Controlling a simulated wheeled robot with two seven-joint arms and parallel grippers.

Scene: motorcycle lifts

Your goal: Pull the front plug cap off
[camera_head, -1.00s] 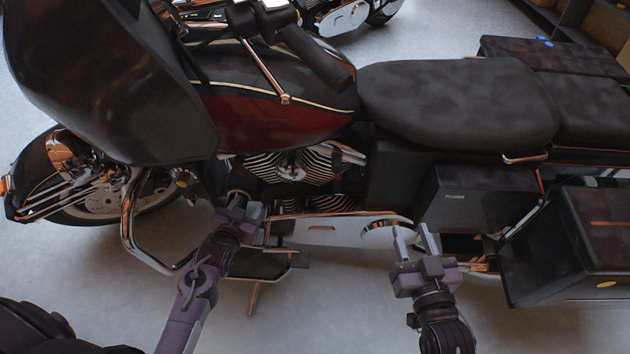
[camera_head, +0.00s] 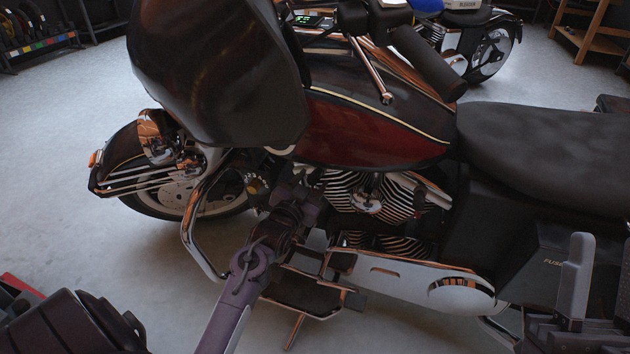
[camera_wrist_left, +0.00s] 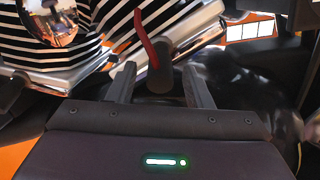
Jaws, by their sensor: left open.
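In the left wrist view a dark plug cap (camera_wrist_left: 160,79) with a red lead (camera_wrist_left: 146,42) rising from it stands beside the finned engine cylinder (camera_wrist_left: 112,22). My left gripper (camera_wrist_left: 158,88) is open, with one finger on each side of the cap. I cannot tell whether either finger touches it. In the head view my left gripper (camera_head: 312,184) is at the front of the motorcycle's engine (camera_head: 378,196), and the cap is hidden there. My right gripper (camera_head: 604,268) is at the lower right, partly cut off by the frame, with its fingers apart and nothing seen between them.
The fairing (camera_head: 215,75) and red tank (camera_head: 360,130) overhang the engine. A chrome crash bar (camera_head: 192,235) is left of my left arm, and a footboard (camera_head: 300,292) is below it. Another motorcycle (camera_head: 485,50) stands behind. Open floor (camera_head: 70,170) lies at the left.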

